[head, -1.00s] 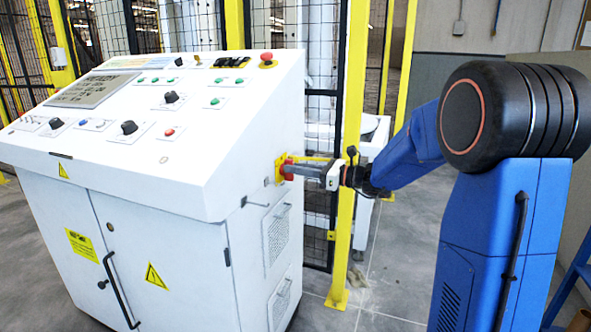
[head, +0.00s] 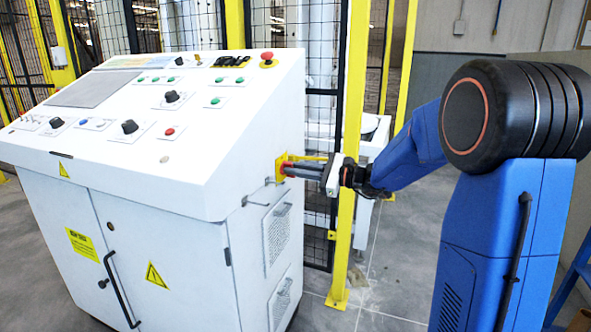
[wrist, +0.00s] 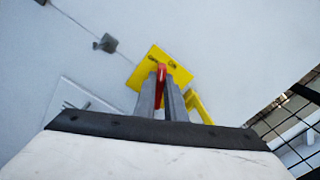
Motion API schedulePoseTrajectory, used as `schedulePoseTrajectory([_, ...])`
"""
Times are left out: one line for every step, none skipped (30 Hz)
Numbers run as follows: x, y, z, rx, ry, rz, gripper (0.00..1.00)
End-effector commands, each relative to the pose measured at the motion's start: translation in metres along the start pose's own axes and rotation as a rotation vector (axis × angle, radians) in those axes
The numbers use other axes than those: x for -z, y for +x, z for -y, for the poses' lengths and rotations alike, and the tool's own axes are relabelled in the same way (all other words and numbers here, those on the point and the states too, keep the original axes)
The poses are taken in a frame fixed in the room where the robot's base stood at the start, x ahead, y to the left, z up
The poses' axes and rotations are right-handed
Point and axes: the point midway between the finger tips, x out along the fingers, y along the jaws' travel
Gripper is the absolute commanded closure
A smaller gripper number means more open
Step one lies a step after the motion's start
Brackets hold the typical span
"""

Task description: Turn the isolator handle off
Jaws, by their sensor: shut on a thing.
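The isolator is on the right side wall of the white control cabinet, with a yellow plate (head: 279,168) and a red handle (wrist: 161,75). In the wrist view the yellow plate (wrist: 147,57) looks tilted and has small dark lettering, partly hidden. The handle stands roughly upright in that picture, at an angle to the plate's edges. My gripper (head: 289,169) reaches in from the right, its two grey fingers shut on the red handle. The fingers (wrist: 163,85) sit either side of the handle and hide part of it.
The cabinet's sloped top carries knobs, green buttons, a red mushroom button (head: 268,60) and a blank grey screen (head: 94,89). A yellow post (head: 345,200) and black mesh fence stand close behind my gripper. A small hook-like fitting (wrist: 106,43) is beside the plate.

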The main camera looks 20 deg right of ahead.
Motion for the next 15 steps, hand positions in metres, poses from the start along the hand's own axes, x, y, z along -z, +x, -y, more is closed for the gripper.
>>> schedulePoseTrajectory([0.0000, -0.0002, -0.0006, 0.000, -0.042, 0.000, 1.00])
schedulePoseTrajectory([0.0000, -0.0002, -0.0009, 0.000, -0.070, 0.000, 1.00])
schedulePoseTrajectory([0.0000, -0.0002, -0.0013, 0.000, -0.109, 0.000, 1.00])
schedulePoseTrajectory([0.0001, -0.0002, -0.0016, 0.000, -0.137, 0.000, 1.00])
schedulePoseTrajectory([0.0001, -0.0002, -0.0019, 0.000, -0.166, 0.000, 1.00])
schedulePoseTrajectory([0.0002, -0.0002, -0.0023, 0.000, -0.204, 0.000, 1.00])
schedulePoseTrajectory([0.0002, -0.0002, -0.0026, 0.000, -0.233, 0.000, 1.00])
schedulePoseTrajectory([0.0003, -0.0002, -0.0029, 0.000, -0.261, 0.000, 1.00])
schedulePoseTrajectory([0.0005, -0.0002, -0.0034, 0.000, -0.299, 0.000, 1.00])
schedulePoseTrajectory([0.0006, -0.0002, -0.0037, 0.000, -0.327, 0.000, 1.00])
schedulePoseTrajectory([0.0007, -0.0002, -0.0040, 0.000, -0.356, 0.000, 1.00])
schedulePoseTrajectory([0.0009, -0.0002, -0.0044, 0.000, -0.394, 0.000, 1.00])
schedulePoseTrajectory([0.0010, -0.0002, -0.0047, 0.000, -0.422, 0.000, 1.00])
schedulePoseTrajectory([0.0011, -0.0002, -0.0050, 0.000, -0.451, 0.000, 1.00])
schedulePoseTrajectory([0.0013, -0.0002, -0.0054, 0.000, -0.488, 0.000, 1.00])
